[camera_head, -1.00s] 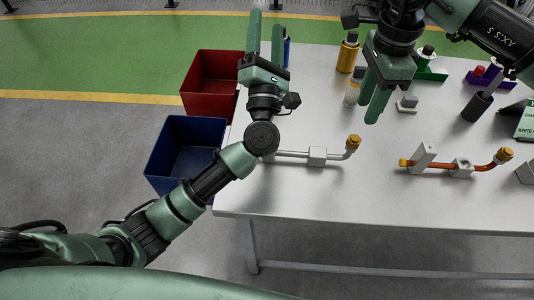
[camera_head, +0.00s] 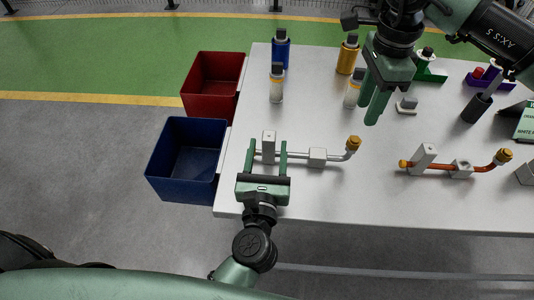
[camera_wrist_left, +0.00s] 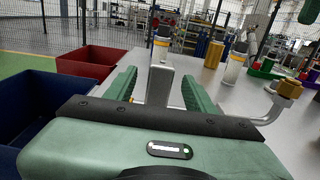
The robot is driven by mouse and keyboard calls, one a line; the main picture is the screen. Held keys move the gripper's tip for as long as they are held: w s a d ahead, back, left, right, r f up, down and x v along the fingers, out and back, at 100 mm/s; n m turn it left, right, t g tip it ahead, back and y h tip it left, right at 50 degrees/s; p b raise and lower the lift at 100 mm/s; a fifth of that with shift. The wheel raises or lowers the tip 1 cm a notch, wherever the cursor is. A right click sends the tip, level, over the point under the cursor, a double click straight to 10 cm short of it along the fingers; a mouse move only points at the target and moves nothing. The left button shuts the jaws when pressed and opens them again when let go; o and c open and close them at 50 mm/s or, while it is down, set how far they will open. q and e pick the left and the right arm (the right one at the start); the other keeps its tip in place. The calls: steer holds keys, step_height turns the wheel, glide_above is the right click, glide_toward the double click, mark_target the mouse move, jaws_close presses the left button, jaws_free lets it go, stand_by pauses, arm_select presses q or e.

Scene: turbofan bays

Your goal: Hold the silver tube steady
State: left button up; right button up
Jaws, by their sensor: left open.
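The silver tube (camera_head: 333,156) lies along the table's near left part, with a gold cap (camera_head: 354,143) on its raised right end. It runs through an upright grey block (camera_head: 269,143) at the left and a lower grey block (camera_head: 317,157). My left gripper (camera_head: 267,146) is open, its fingers on either side of the upright block with visible gaps. The wrist view shows the block (camera_wrist_left: 160,85) between the fingers, and the tube's bent end (camera_wrist_left: 268,119) at right. My right gripper (camera_head: 373,112) hangs above the table near a white bottle; its finger gap is unclear.
A red bin (camera_head: 210,82) and a blue bin (camera_head: 187,160) stand at the table's left side. An orange tube (camera_head: 435,168) in similar blocks lies to the right. Several bottles, including a blue one (camera_head: 281,50), stand farther back.

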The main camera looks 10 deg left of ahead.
mark_target(270, 131)
arm_select(q)
steer(key=w, duration=0.4)
steer(key=w+a, duration=0.1)
steer(key=w, duration=0.1)
